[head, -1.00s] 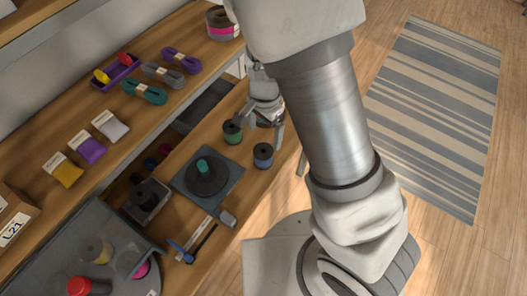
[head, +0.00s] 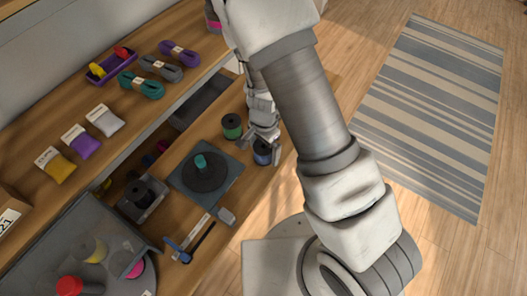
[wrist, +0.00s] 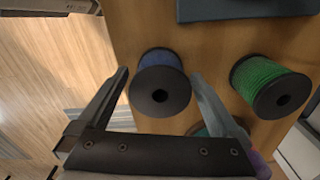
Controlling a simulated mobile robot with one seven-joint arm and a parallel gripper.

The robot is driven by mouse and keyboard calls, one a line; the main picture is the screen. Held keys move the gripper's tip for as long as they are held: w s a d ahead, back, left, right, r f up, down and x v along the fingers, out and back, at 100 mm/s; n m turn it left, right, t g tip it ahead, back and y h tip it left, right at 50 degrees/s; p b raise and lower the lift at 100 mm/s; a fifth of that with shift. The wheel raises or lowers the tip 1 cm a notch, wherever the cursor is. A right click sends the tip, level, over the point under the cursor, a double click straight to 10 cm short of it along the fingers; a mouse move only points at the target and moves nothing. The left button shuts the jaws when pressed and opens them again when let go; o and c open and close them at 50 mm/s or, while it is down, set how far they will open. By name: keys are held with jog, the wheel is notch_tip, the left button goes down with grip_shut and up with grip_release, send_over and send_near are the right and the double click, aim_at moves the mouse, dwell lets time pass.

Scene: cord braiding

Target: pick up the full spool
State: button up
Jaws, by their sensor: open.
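A spool of blue cord with black flanges (wrist: 160,88) stands on the wooden bench. In the wrist view it sits between my gripper's two fingers (wrist: 158,76), with wood showing beside it. In the head view the blue spool (head: 262,157) is partly covered by my gripper (head: 262,148). My gripper is open, with its fingers either side of the blue spool; I cannot tell whether they touch it. A spool of green cord (wrist: 268,86) stands to the right in the wrist view, and it also shows in the head view (head: 232,126). Its green winding looks thick.
A dark square plate with a round black disc and teal peg (head: 203,170) lies nearby on the bench. A grey tray (head: 130,225) with spools is at lower left. Cord bundles (head: 141,85) lie on the upper shelf. Another greenish item is partly hidden behind my right finger in the wrist view.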

jog(key=c, duration=1.3)
jog(key=shift+r, duration=0.1)
